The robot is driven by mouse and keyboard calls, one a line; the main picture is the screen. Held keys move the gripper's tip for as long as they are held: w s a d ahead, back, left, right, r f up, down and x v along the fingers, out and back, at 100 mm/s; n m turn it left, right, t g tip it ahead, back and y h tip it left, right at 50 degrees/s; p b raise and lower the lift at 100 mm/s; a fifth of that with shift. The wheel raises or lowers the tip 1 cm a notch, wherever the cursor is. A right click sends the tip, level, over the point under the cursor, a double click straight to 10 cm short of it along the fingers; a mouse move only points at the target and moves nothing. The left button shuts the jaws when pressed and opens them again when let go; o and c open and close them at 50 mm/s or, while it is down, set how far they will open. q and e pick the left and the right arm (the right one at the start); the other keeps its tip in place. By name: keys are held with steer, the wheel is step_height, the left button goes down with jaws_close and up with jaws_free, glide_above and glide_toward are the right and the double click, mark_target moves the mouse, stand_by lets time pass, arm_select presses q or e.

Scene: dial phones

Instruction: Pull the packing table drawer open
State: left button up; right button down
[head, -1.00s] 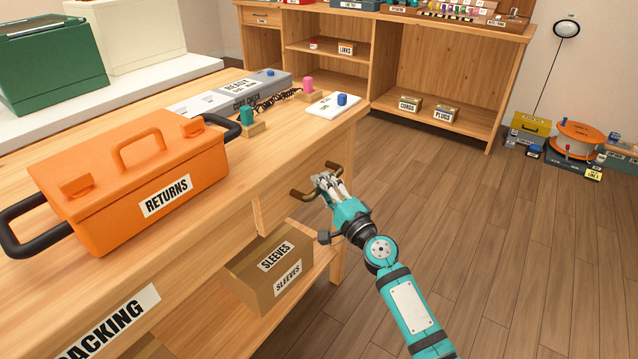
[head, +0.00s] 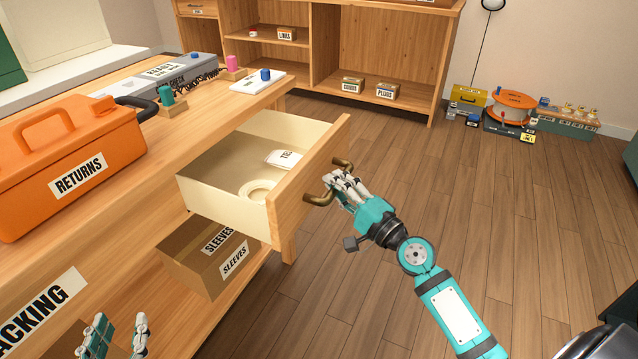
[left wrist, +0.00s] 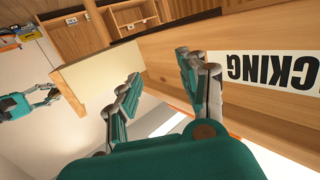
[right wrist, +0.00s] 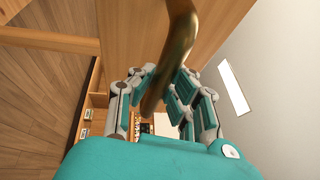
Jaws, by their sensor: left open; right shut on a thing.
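The packing table (head: 130,255) is wooden, with a "PACKING" label on its front. Its drawer (head: 290,192) stands well out from the table in the head view, with a tape-like ring (head: 258,190) and a white labelled item (head: 284,159) inside. My right gripper (head: 341,186) is shut on the drawer's brass handle (head: 320,198); the handle (right wrist: 172,60) also runs between its fingers in the right wrist view. My left gripper (head: 118,338) is open and empty by the table front at the lower left. In the left wrist view its fingers (left wrist: 160,85) are apart, with the drawer side (left wrist: 98,72) beyond.
An orange "RETURNS" case (head: 80,165) and a grey tester (head: 165,78) stand on the tabletop. A "SLEEVES" box (head: 205,262) sits on the shelf below the drawer.

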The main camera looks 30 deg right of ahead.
arm_select(q)
steer(key=shift+w+d+r+t, duration=0.15)
steer(key=shift+r+t, duration=0.45)
steer(key=shift+r, duration=0.35)
arm_select(e)
steer(key=shift+s+d+f, duration=0.2)
steer(key=shift+s+d, duration=0.1)
steer(key=shift+s, duration=0.25)
steer(key=c, duration=1.2)
jaws_free()
steer(key=shift+r, duration=0.1)
steer(key=shift+c, duration=0.2)
steer(key=v, duration=1.2)
